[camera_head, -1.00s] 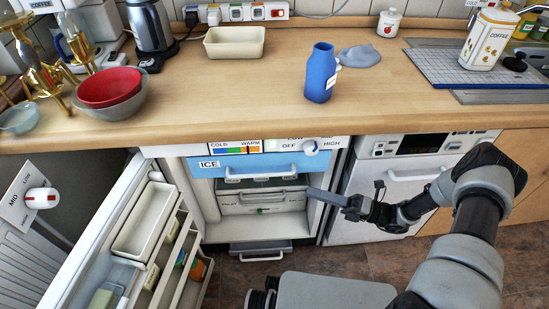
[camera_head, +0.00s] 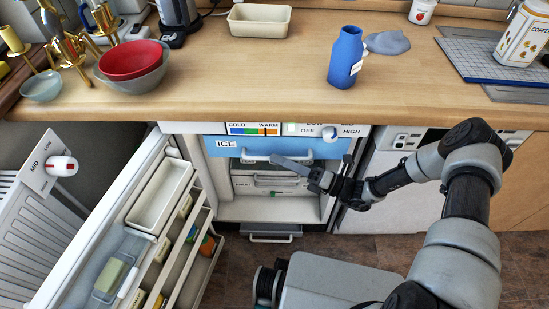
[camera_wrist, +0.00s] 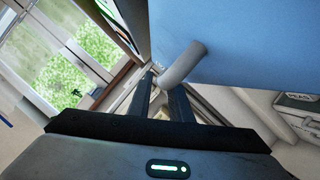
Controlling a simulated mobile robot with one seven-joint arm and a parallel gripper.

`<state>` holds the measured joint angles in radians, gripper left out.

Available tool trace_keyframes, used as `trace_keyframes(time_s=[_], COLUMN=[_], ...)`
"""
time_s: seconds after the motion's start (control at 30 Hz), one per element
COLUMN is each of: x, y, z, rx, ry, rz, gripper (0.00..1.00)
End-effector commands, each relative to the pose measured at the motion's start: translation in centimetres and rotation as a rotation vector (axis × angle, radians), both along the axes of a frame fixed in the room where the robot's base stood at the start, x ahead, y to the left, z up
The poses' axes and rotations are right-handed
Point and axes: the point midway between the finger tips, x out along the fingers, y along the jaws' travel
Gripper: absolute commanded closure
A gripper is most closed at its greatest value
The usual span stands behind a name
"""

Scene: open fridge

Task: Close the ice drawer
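The ice drawer (camera_head: 240,146) has a blue front with an "ICE" label and a pale bar handle (camera_head: 250,159). It is the top drawer in the open fridge, and I cannot tell how far it stands out. In the wrist view its blue front (camera_wrist: 250,45) fills the upper right, and its grey handle (camera_wrist: 184,64) points down towards the fingertips. My gripper (camera_head: 312,160) is at the right part of the drawer front, partly covering it. Its dark fingers (camera_wrist: 160,92) are apart, with nothing held. Contact with the handle cannot be made out.
A lower drawer (camera_head: 272,181) sits below the ice drawer. The open fridge door (camera_head: 150,215) with shelves stands at the left. The wooden counter (camera_head: 220,80) overhangs above. A white appliance (camera_head: 390,210) is to the right.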

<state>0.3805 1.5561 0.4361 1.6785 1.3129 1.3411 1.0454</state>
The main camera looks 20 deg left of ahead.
Motion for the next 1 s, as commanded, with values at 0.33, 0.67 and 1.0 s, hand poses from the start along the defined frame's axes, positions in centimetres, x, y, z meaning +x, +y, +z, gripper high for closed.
trace_keyframes(time_s=[0.33, 0.67, 1.0], x=[0.2, 0.2, 2.1], y=[2.1, 2.1, 2.5], z=[0.5, 0.5, -0.2], rx=[0.0, 0.0, -0.001], ry=[0.0, 0.0, -0.005], rz=[0.0, 0.0, 0.0], gripper=[0.81, 1.0, 1.0])
